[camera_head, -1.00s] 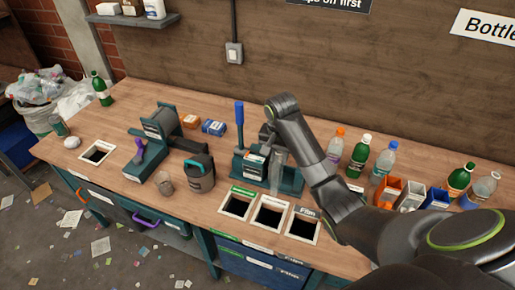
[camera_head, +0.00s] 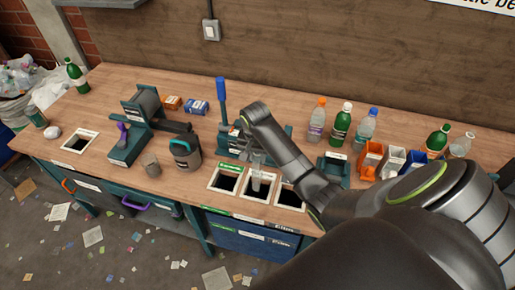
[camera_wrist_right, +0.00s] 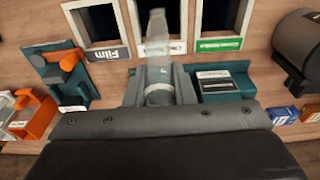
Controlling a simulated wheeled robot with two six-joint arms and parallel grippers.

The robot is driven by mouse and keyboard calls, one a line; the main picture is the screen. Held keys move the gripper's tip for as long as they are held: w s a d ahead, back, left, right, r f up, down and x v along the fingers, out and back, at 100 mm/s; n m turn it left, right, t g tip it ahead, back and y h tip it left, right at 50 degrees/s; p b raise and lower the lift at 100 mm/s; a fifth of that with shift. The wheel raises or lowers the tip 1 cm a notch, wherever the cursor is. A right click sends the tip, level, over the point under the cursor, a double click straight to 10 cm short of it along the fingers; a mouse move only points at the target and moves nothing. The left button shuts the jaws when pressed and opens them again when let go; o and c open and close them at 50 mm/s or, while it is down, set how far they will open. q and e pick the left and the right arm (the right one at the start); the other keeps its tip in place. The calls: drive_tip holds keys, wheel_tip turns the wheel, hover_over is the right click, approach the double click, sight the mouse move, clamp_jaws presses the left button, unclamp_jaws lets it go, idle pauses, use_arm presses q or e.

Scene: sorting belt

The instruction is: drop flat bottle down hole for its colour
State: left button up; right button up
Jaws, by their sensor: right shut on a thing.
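A clear, colourless flat bottle (camera_head: 256,177) hangs from my right gripper (camera_head: 257,156) in the head view. My right gripper is shut on it and holds it over the middle hole (camera_head: 244,194). In the right wrist view the bottle (camera_wrist_right: 157,45) lies across the middle hole's opening; I cannot tell how far its tip is above the rim. A green-labelled hole (camera_head: 212,189) is to the left and the Film hole (camera_head: 302,208) to the right, partly hidden by my arm. My left gripper is not in view.
A teal press with a blue lever (camera_head: 222,100) stands just behind the holes. Several bottles (camera_head: 342,122) and small coloured bins (camera_head: 371,160) stand at the right.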

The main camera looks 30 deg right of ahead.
wheel_tip(320, 180, down, 4)
drive_tip(key=shift+r+b, duration=0.2)
drive_tip(key=shift+b, duration=0.4)
drive_tip(key=shift+f, duration=0.6)
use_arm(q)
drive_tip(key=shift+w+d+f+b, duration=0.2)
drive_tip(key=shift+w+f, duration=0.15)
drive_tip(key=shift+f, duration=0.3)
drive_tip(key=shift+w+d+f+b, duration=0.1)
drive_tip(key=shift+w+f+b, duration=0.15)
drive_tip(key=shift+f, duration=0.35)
use_arm(e)
drive_tip(key=shift+f, duration=0.4)
